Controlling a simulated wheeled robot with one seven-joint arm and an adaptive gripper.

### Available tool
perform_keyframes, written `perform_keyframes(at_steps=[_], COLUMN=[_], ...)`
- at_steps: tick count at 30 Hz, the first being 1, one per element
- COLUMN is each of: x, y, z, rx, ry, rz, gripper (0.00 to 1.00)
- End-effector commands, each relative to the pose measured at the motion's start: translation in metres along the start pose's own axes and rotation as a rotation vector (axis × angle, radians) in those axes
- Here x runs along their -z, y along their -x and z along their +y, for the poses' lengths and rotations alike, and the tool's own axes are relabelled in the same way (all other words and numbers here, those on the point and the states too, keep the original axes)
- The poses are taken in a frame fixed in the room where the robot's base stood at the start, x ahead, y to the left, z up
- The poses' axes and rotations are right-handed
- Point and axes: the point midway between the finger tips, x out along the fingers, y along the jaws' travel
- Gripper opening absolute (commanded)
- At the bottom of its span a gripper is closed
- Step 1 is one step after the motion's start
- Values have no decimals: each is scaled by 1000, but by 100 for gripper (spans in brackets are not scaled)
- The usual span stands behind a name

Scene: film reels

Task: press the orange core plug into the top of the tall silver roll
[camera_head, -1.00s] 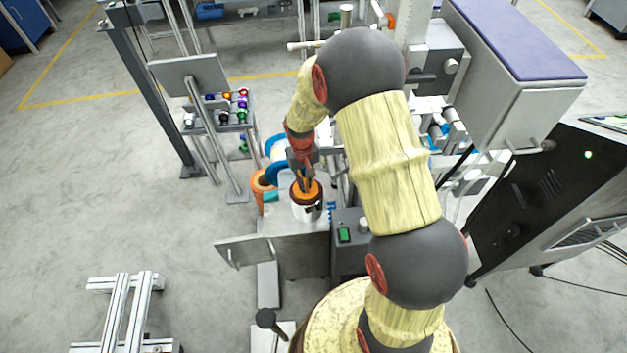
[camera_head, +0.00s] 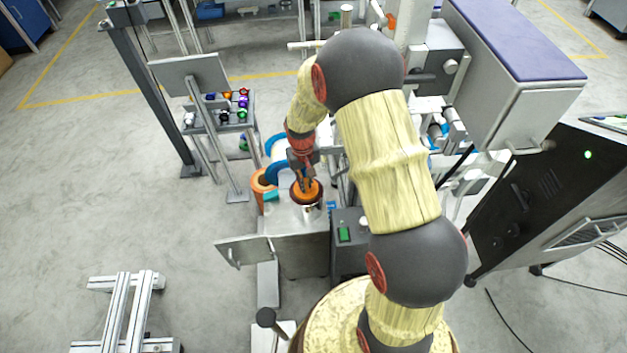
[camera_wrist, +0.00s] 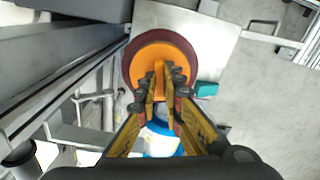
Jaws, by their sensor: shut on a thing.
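The orange core plug (camera_head: 306,190) is a round orange disc with a raised grip in its middle. In the wrist view the plug (camera_wrist: 150,62) lies inside a dark maroon ring. My gripper (camera_head: 308,183) is shut on the plug's raised grip; the wrist view shows both fingers of my gripper (camera_wrist: 160,82) closed on it from above. Directly below the plug and dark ring in the head view, a shiny silver roll (camera_head: 312,213) shows only in part. The ring hides its top, so I cannot tell whether the plug is seated.
A grey metal table top (camera_head: 290,228) lies around the roll. Blue-and-white and orange spools (camera_head: 262,183) stand close behind on the left, with a small teal block (camera_head: 271,196) beside them.

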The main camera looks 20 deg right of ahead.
Motion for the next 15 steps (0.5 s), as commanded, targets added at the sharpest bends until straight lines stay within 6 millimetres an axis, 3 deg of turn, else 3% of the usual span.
perform_keyframes(at_steps=[15], x=[0], y=[-10], z=[0], rx=[0], ry=[0], rz=[0], gripper=[0])
